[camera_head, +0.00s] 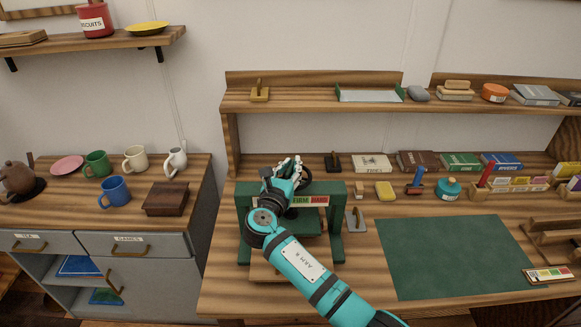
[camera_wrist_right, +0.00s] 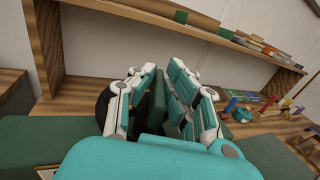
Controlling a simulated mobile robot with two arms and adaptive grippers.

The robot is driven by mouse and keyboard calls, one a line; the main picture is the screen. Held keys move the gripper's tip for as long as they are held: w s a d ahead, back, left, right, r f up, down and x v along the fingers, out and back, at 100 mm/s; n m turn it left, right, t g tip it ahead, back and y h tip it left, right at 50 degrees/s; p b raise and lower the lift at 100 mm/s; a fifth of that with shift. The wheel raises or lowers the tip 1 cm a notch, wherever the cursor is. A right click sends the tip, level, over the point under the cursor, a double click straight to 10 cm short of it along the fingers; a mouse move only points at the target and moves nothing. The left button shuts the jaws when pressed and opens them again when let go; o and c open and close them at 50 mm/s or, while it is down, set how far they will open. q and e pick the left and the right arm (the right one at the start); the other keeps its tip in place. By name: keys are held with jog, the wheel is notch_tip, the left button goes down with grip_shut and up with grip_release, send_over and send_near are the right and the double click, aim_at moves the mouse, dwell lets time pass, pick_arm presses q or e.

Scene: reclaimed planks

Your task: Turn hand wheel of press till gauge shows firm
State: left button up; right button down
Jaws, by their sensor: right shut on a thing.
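The green press (camera_head: 336,222) stands on the workbench, partly covered by my right arm. Its gauge strip (camera_head: 306,201) shows a green part reading FIRM and a red part reading HARD; its left part is hidden by my arm and I cannot make out a pointer. The dark hand wheel (camera_head: 304,184) is at the press top, mostly hidden behind my right gripper (camera_head: 286,172). In the right wrist view the right gripper (camera_wrist_right: 160,82) has its fingers closed around a dark part at the wheel; the grip itself is partly hidden. My left gripper is not in view.
A small metal-and-wood tool (camera_head: 355,218) lies just right of the press. A green mat (camera_head: 455,255) covers the bench farther right. Books, stamps and a yellow block (camera_head: 385,191) stand behind it. A shelf (camera_head: 300,102) runs above the press; a cabinet with mugs (camera_head: 115,191) is left.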

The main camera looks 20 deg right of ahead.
jog(key=c, duration=1.4)
grip_release()
jog(key=v, duration=1.2)
jog(key=shift+w, duration=0.1)
